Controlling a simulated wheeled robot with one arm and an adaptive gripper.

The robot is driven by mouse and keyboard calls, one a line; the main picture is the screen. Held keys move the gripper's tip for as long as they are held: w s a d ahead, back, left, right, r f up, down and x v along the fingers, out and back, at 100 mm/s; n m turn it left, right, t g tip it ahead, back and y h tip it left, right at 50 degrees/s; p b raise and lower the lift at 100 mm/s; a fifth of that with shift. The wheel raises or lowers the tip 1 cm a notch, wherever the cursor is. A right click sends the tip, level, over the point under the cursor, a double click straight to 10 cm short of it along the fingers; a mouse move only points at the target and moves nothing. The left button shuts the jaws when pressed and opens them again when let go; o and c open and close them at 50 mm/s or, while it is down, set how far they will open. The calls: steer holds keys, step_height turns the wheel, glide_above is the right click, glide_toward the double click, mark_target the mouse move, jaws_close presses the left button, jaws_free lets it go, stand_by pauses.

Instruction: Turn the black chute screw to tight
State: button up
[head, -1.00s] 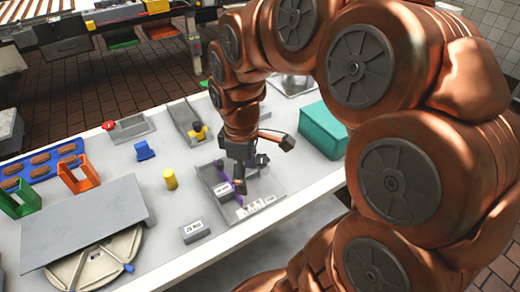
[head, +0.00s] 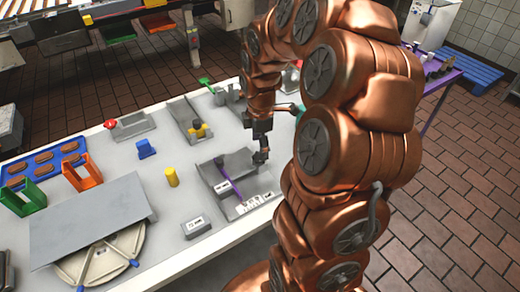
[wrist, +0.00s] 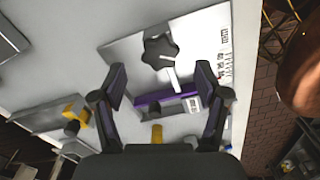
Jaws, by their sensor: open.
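The black chute screw (wrist: 160,50) is a star-shaped knob on the grey chute (wrist: 125,50) in the wrist view, with a pale bar beside it. A purple strip (wrist: 155,98) crosses the chute nearer to me. My gripper (wrist: 161,76) is open and empty. Its two fingers stand apart, and the knob shows beyond the gap between their tips. In the head view my gripper (head: 261,150) is over the right part of the chute (head: 272,184); I cannot make out the knob there, as dark gripper parts cover that spot.
A grey labelled block (head: 196,227) lies in front of the chute. A yellow cylinder (head: 172,177) stands left of it, and a grey fixture with a yellow part (head: 197,130) is behind. A blue block (head: 146,148) stands further left. A printed white strip (head: 252,204) lies at the chute's front.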

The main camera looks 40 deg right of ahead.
steer(key=shift+f+p, duration=0.4)
steer(key=shift+f, duration=1.3)
steer(key=c, duration=1.2)
